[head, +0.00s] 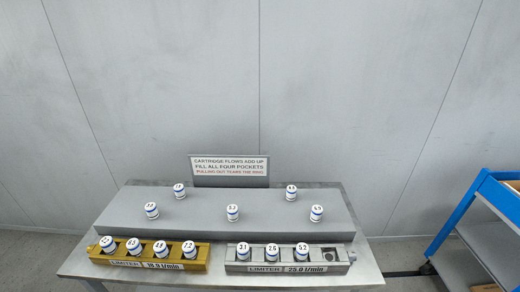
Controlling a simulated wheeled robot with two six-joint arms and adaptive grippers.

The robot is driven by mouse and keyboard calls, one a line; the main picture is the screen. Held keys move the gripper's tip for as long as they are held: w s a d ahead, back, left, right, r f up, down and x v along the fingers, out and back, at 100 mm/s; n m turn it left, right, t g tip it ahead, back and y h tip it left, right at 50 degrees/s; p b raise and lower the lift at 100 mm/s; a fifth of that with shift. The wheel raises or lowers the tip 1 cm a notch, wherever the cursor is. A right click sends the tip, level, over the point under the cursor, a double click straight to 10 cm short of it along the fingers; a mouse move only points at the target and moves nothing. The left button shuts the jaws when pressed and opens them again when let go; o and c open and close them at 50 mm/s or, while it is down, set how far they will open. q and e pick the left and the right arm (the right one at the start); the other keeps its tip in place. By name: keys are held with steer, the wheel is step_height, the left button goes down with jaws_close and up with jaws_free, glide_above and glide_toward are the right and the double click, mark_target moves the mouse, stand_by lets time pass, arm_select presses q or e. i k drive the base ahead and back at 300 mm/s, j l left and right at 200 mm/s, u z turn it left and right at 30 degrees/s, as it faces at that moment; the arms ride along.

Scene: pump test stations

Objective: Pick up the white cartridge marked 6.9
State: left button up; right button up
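Several white cartridges with a blue band stand upright on the grey raised shelf. One stands at the back right (291,194), one at the right (316,215), one in the middle (232,215), one at the left (152,212) and one at the back left (179,192). Their printed numbers are too small to read surely, so I cannot tell which is marked 6.9. Neither of my grippers is in view.
A gold limiter block (197,265) at the front left has all pockets filled with cartridges. A silver limiter block (342,268) at the front right holds 3 cartridges and one empty pocket (329,254). A sign (229,166) stands behind. A blue-framed cart (462,212) is at the right.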

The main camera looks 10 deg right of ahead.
mark_target(317, 210)
steer(key=u, duration=0.35)
steer(key=l+u, duration=0.35)
steer(key=k+l+u, duration=0.15)
steer(key=l+u, duration=0.15)
steer(key=k+l+u, duration=0.15)
steer(key=l+u, duration=0.2)
steer(key=k+l+u, duration=0.15)
steer(key=l+u, duration=0.15)
